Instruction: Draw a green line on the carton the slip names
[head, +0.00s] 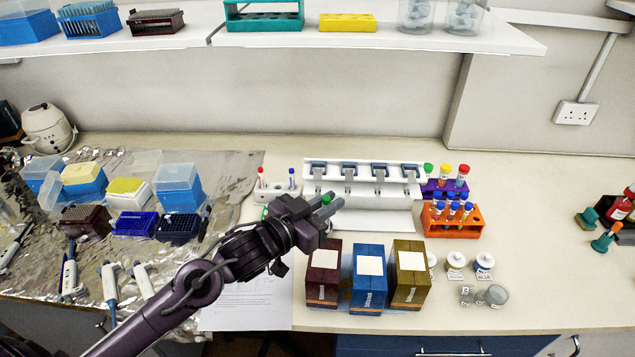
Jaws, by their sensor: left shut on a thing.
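Three cartons stand side by side at the front of the bench: a maroon one (322,287), a blue one (368,292) and an olive-brown one (410,288). Each has a blank-looking white patch on top. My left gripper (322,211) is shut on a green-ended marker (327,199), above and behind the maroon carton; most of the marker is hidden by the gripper. A white holder (278,186) behind it carries a red pen (261,175) and a blue pen (292,177). A printed sheet (248,304) lies left of the cartons; its text is too small to read. My right gripper is out of view.
A white pipette stand (365,175) is behind the cartons. An orange tube rack (468,226) and several small bottles (455,262) stand to their right. Tip boxes (180,190) and pipettes (110,283) crowd the foil at left.

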